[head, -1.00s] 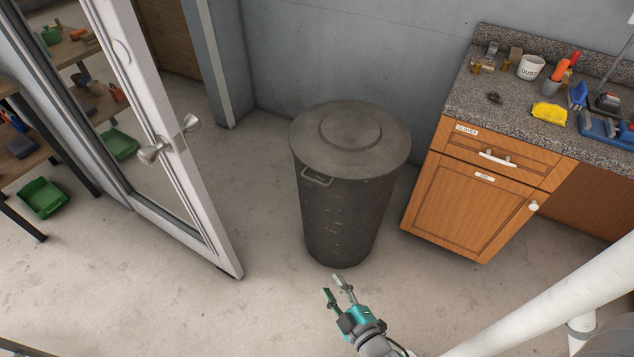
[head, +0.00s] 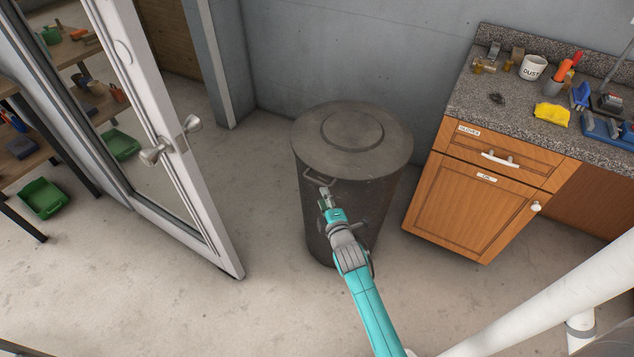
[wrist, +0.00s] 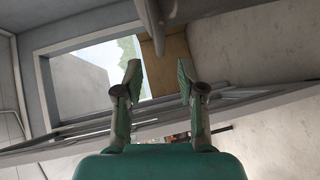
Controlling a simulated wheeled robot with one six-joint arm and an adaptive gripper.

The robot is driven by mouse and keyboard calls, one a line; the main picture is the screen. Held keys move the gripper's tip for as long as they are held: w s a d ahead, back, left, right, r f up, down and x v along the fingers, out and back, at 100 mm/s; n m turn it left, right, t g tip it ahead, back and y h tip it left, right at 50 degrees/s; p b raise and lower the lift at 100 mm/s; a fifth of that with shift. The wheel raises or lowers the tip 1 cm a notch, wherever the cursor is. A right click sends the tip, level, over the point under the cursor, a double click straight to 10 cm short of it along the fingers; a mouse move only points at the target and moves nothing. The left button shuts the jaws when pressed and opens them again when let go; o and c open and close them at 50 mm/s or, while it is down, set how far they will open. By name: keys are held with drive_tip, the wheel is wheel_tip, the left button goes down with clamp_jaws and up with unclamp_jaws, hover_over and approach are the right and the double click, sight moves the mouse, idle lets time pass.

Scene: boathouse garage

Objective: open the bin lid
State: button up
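The dark grey round bin (head: 385,205) stands upright on the floor by the wall in the head view. Its round lid (head: 320,140) lies flat on top and is closed. A small loop handle (head: 312,180) shows at the front, just under the lid's rim. My gripper (head: 324,190) is in front of the bin, close to this handle; I cannot tell whether they touch. In the wrist view my gripper (wrist: 157,78) has its two fingers apart with nothing held between them. My arm hides part of the bin's front.
A glass door (head: 190,180) with round knobs stands ajar at the left. A wooden cabinet (head: 465,205) with a cluttered stone counter stands right of the bin. A thick white pipe (head: 530,310) crosses the lower right. The floor left of the bin is clear.

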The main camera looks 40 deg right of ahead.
sight(317, 182)
drive_tip(key=x, duration=0.8)
drive_tip(key=shift+w+d, duration=0.15)
drive_tip(key=shift+w, duration=0.2)
clamp_jaws()
